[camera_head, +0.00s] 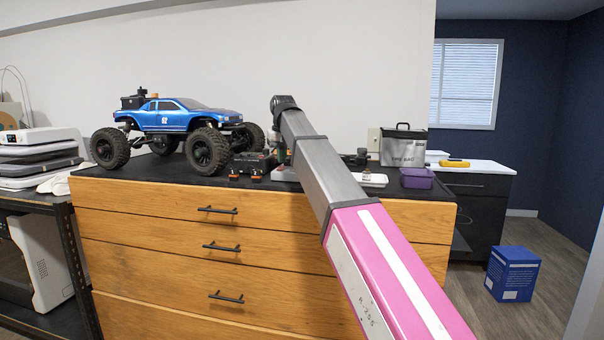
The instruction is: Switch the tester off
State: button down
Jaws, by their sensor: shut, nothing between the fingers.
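My arm crosses the view from the lower right, and its wrist bends down over the black worktop (170,168). My gripper (277,148) is a small dark shape below the wrist, shut and empty, partly hidden by my arm. Just below it is a small light-grey unit (284,174) with a hint of green and red, possibly the tester. My arm hides its right side, and its switch cannot be made out. Whether my gripper touches it cannot be told. Left of it is a low black device (250,164) with orange parts.
A blue RC crawler (182,118) with big black tyres stands on the worktop at left. Right of my arm are a grey bag (403,148), a purple box (416,178) and a white tray (374,180). A blue carton (513,274) is on the floor.

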aim_at(282, 167)
jog(key=shift+r, duration=2.7)
